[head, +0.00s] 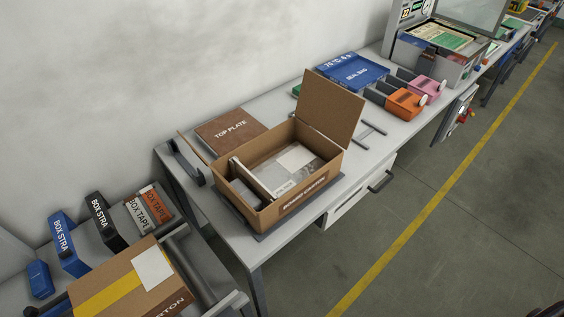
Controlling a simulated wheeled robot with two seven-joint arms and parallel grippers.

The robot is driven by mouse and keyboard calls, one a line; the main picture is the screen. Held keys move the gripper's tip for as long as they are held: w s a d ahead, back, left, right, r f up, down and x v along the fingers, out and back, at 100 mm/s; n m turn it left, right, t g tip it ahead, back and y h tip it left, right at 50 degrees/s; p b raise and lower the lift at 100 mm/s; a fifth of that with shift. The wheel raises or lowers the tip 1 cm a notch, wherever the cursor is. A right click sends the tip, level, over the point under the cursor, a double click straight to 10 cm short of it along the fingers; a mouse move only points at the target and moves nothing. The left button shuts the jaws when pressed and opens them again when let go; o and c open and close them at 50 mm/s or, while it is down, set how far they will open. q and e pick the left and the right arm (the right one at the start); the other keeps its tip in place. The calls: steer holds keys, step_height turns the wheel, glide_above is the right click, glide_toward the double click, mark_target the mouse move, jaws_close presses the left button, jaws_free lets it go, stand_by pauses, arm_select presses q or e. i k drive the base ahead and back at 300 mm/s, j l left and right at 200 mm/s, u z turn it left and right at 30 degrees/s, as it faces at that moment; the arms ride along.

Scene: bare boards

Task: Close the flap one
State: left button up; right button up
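An open brown carton (240,217) stands on a dark mat on the grey table. One flap (331,108) stands raised at its far right end. A thin brown edge at the carton's left may be another flap, but I cannot tell. Inside the carton lie a grey sheet with a pale label (296,158) and a white strip along the left side. Neither of my grippers is in view.
A brown "TOP PLATE" box (230,131) lies behind the carton. A blue tray (357,71), an orange bin (405,104) and a pink bin (424,88) stand farther right. A taped carton (125,284) and several tape boxes are at lower left. The floor at right is clear.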

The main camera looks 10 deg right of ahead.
mark_target(334, 112)
steer(key=l, duration=0.4)
steer(key=i+l+z, duration=0.1)
steer(key=l, duration=0.35)
steer(key=i+l, duration=0.15)
steer(key=l, duration=0.25)
